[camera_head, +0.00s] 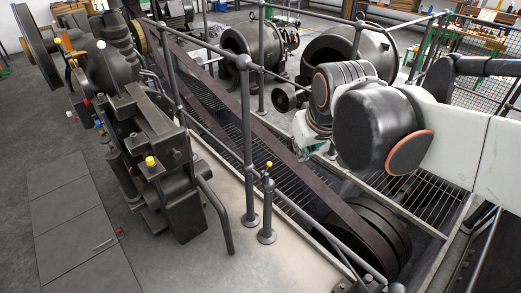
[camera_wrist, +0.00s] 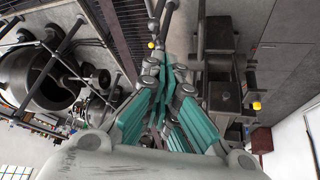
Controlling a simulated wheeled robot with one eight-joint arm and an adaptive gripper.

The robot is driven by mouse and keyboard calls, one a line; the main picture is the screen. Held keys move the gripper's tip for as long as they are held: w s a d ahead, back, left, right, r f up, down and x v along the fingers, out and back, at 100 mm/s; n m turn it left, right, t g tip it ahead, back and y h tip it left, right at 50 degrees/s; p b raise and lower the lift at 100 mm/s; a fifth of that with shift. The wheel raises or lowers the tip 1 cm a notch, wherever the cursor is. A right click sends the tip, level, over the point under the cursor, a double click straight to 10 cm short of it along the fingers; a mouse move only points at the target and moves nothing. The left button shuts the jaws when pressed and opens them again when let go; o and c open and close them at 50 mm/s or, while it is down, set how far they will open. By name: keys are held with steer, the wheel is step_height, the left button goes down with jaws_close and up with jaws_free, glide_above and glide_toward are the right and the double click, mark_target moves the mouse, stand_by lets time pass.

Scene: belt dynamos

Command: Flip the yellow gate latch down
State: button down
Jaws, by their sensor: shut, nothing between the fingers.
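A small yellow knob (camera_head: 268,165), which looks like the gate latch, sits upright on top of a short dark post beside the railing. A yellow spot, probably the same knob, shows in the wrist view (camera_wrist: 151,44), beyond the fingers. My gripper (camera_wrist: 172,75) has teal fingers and is shut and empty. In the head view it is mostly hidden behind my wrist, with a bit of it (camera_head: 308,148) showing up and to the right of the latch, apart from it.
A dark machine (camera_head: 180,190) with another yellow knob (camera_head: 150,162) stands left of the latch. Dark railings (camera_head: 245,110) run beside a long brown belt (camera_head: 285,135) and its pulley (camera_head: 372,235). Round dynamo housings (camera_head: 252,50) stand behind. Open floor (camera_head: 170,270) lies front left.

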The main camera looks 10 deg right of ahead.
steer(key=w+a+f+n+g+p, duration=0.1)
steer(key=w+f+p, duration=0.1)
steer(key=w, duration=0.9)
steer(key=w+a+f+n+g+p, duration=0.1)
steer(key=w+a+f, duration=0.1)
steer(key=w, duration=0.8)
steer(key=w+a+f+n+g+h+p, duration=0.1)
steer(key=w+a+f+n+g+p, duration=0.1)
steer(key=w+f, duration=1)
step_height(320, 180, down, 4)
steer(key=shift+w+a+n+p, duration=0.25)
steer(key=shift+a+n+p, duration=0.05)
steer(key=shift+a+p, duration=0.35)
